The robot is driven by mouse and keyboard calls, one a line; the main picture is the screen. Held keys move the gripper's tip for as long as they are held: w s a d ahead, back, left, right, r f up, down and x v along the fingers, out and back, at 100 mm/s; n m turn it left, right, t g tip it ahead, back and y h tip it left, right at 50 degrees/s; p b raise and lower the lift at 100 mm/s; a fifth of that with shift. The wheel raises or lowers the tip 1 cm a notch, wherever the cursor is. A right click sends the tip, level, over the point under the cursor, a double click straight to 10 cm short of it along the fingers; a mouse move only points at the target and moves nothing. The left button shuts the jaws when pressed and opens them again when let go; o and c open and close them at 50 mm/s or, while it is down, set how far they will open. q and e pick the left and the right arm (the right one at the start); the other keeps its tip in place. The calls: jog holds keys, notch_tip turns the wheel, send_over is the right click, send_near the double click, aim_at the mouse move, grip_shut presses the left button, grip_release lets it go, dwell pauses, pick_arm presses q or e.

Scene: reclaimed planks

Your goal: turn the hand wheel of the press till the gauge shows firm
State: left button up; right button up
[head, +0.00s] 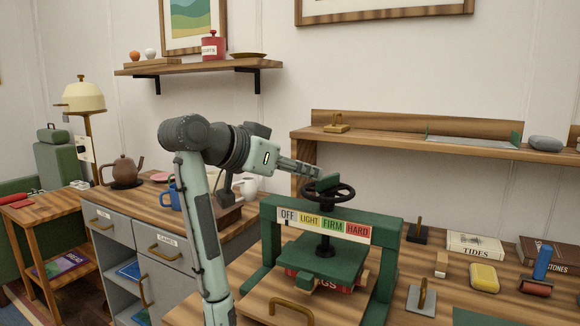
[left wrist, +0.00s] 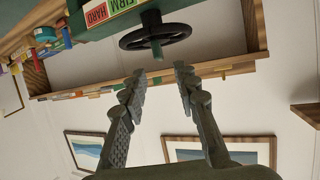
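The green press (head: 384,262) stands on the plank bench with its dark hand wheel (head: 345,193) on top. The wheel also shows in the left wrist view (left wrist: 176,34), where the picture is upside down. A peg on the wheel (left wrist: 157,52) lies just beyond the gap between my fingertips. The gauge strip (head: 323,225) reads OFF, LIGHT, FIRM, HARD; I cannot make out its pointer. My left gripper (head: 322,179) is at the wheel's upper side, and in the wrist view (left wrist: 161,76) its fingers are apart and empty. My right gripper is out of view.
A red book (head: 340,289) lies under the press plate. A wooden shelf (head: 390,144) runs behind the press. A brass handle (head: 291,309) is in front. A teapot (head: 123,170) stands at left.

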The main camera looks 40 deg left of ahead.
pick_arm(q)
jog(key=shift+v, duration=1.75)
jog(key=shift+d, duration=0.1)
